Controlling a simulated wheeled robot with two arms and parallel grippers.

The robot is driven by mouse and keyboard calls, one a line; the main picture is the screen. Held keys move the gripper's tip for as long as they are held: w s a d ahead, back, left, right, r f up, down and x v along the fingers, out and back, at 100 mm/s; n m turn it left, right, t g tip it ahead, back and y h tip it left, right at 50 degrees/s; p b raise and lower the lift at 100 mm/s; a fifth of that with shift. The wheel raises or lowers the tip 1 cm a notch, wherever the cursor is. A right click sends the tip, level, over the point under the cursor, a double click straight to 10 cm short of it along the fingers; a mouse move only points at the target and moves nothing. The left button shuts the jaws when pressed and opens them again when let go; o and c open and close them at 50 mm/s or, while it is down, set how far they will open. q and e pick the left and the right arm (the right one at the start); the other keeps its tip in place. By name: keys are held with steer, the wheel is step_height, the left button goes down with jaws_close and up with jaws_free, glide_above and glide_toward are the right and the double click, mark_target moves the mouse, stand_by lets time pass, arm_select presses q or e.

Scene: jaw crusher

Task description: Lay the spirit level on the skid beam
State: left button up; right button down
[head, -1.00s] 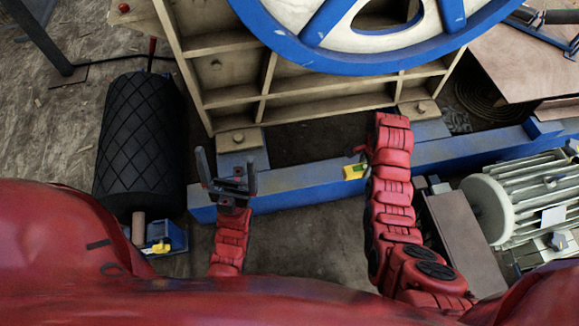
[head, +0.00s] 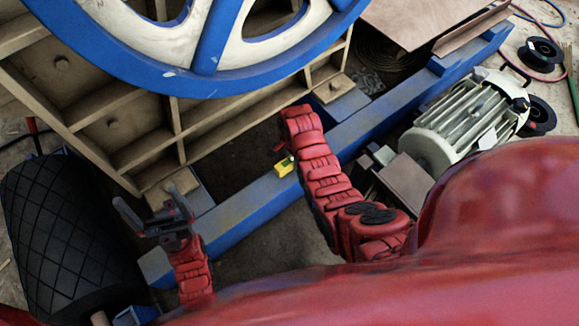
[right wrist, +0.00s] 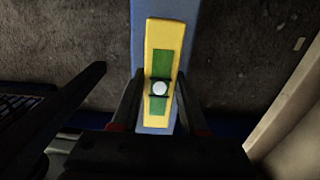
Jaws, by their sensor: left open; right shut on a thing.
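The spirit level (right wrist: 164,45) is yellow with green panels and a round white vial. My right gripper (right wrist: 160,88) is shut on it, one finger on each side. The level lies lengthwise along the blue skid beam (right wrist: 190,40) behind it in the right wrist view; whether they touch I cannot tell. In the head view a small yellow end of the level (head: 285,167) shows over the beam (head: 247,212), beside my right arm, which hides the rest. My left gripper (head: 152,206) is open and empty, near the beam's left end.
A large blue-and-cream flywheel (head: 205,45) and ribbed cream frame (head: 130,110) stand behind the beam. A black ridged roller (head: 65,235) is at left. A grey motor (head: 465,120) and brown plate (head: 405,178) lie at right.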

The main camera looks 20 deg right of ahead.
steer(key=shift+f+b, duration=0.65)
steer(key=shift+f, duration=1.4)
steer(key=shift+f, duration=0.2)
steer(key=shift+c, duration=2.1)
jaws_free()
steer(key=shift+r, duration=0.15)
step_height(320, 180, up, 12)
steer(key=p, duration=0.3)
